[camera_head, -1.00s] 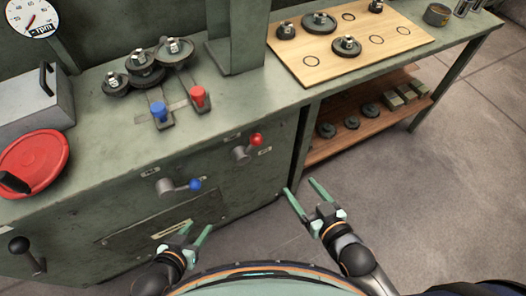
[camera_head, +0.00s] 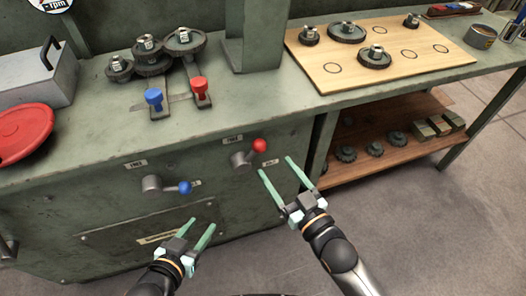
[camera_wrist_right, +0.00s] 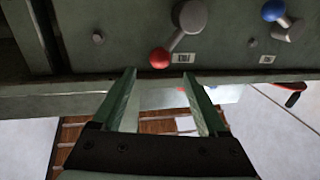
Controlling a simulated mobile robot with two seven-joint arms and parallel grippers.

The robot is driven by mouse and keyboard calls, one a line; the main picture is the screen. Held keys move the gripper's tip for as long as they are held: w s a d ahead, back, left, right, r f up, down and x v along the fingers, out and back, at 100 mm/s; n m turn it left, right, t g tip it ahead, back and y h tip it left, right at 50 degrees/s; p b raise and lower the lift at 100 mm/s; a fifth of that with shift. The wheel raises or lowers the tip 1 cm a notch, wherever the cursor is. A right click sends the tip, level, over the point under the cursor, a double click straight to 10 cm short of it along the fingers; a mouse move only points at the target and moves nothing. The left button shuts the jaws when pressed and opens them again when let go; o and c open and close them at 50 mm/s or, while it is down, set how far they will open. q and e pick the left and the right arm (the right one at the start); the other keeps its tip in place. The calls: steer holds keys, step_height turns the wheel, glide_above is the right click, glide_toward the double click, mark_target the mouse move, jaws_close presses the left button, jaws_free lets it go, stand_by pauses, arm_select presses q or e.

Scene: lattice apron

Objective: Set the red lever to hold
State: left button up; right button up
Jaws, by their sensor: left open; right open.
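The red lever (camera_head: 259,145) sits on the cabinet's front panel, its grey arm running from a round hub on the left to a red ball on the right, tilted slightly upward. Small labels, too small to read, sit above the hub and below the ball. My right gripper (camera_head: 275,166) is open and empty, its fingertips just below and right of the ball. In the right wrist view the red ball (camera_wrist_right: 159,58) shows ahead of and between the open fingertips (camera_wrist_right: 158,78), apparently apart from them. My left gripper (camera_head: 200,226) is open and empty, low before the panel.
A blue-ball lever (camera_head: 184,187) is on the same panel, lower left. Blue (camera_head: 154,98) and red (camera_head: 199,88) knobs stand on the bench top near stacked gears (camera_head: 153,58). A wooden board (camera_head: 333,85) with gears lies right.

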mark_target(263, 151)
steer(key=b+x, duration=0.1)
steer(key=x, duration=0.5)
steer(key=shift+w+a, duration=0.15)
steer(key=shift+w, duration=0.1)
arm_select(q)
steer(key=w+r+t, duration=0.3)
steer(key=r, duration=0.4)
steer(key=shift+w+r+m+t+h, duration=0.3)
steer(key=shift+m+t+h, duration=0.1)
arm_select(e)
steer(key=shift+w+a, duration=0.2)
steer(key=shift+w, duration=0.15)
jaws_close()
